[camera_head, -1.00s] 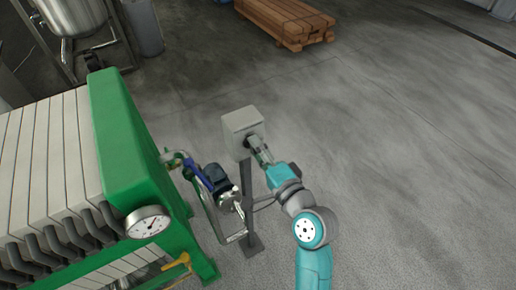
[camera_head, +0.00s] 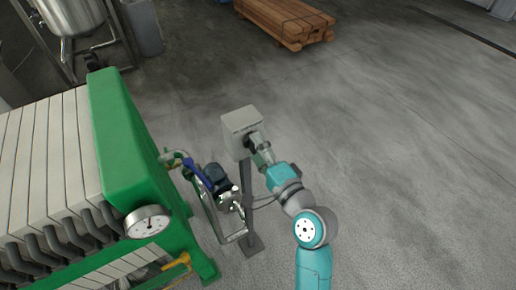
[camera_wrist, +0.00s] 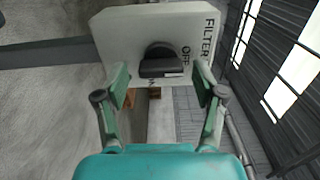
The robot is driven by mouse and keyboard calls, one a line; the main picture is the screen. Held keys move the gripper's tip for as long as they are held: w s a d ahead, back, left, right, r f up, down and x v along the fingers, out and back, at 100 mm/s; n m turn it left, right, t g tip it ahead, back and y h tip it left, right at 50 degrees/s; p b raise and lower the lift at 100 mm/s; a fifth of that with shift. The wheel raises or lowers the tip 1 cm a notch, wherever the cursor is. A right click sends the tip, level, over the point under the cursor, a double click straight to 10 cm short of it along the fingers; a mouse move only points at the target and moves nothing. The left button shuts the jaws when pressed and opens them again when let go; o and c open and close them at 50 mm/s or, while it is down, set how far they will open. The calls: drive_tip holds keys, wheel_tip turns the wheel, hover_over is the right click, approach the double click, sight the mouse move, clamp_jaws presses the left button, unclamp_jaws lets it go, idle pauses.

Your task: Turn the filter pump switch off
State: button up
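The filter pump switch is a black knob (camera_wrist: 160,62) on the face of a light grey box (camera_head: 240,124) on a post. In the wrist view the box face (camera_wrist: 120,35) carries "FILTER" lettering, with "OFF" beside the knob on its right. The knob's bar lies crosswise in that view, with a small white mark near its right end. My gripper (camera_wrist: 163,85) is open, with one green finger on each side of the knob's lower edge. I see gaps between the fingers and the knob.
A green filter press (camera_head: 120,140) with a pressure gauge (camera_head: 147,222) stands left of the box. A pump (camera_head: 217,180) with pipes is close beside the post. Stacked timber (camera_head: 285,20) lies behind. The floor to the right is clear.

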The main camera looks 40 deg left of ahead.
drive_tip(key=v, duration=1.2)
idle(0.6)
